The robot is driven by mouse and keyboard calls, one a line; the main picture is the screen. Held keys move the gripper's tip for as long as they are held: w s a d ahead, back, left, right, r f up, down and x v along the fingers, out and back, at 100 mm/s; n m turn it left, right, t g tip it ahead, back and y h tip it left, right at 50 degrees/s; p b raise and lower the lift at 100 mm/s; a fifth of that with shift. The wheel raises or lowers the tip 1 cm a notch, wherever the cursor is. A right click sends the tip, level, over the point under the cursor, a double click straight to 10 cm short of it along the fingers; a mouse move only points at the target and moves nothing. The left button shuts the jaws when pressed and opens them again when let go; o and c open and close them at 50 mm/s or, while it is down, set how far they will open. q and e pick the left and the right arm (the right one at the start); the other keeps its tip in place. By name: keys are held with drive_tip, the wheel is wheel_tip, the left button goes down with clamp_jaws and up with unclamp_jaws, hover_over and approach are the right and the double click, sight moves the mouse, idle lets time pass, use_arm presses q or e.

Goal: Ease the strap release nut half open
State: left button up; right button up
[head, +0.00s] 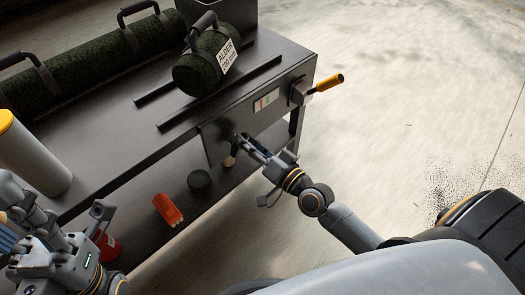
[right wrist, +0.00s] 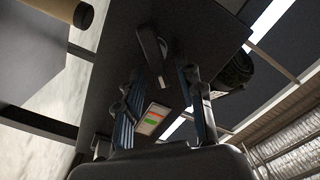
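A dark lever-like part (right wrist: 152,48) with a small metal pin stands on the dark front panel in the right wrist view; it may be the strap release nut, but I cannot tell for sure. My right gripper (head: 243,146) is at the table's front panel (head: 216,142), close to a small tan-tipped knob (head: 229,161). In the right wrist view its two fingers (right wrist: 162,76) are spread apart, with the lever-like part between and beyond them. I cannot tell whether they touch it. My left gripper (head: 85,232) is at the lower left, away from the panel; its fingertips are unclear.
A strapped green turf roll (head: 204,62) labelled ALDER sits by the rails on the table (head: 110,130). A longer roll (head: 85,62) lies behind. A yellow-handled crank (head: 325,84) projects at right. An orange item (head: 168,209) and a black round item (head: 199,180) are below. A grey cylinder (head: 32,155) stands left.

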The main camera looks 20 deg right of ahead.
drive_tip(key=v, duration=1.1)
drive_tip(key=shift+s+r, duration=0.1)
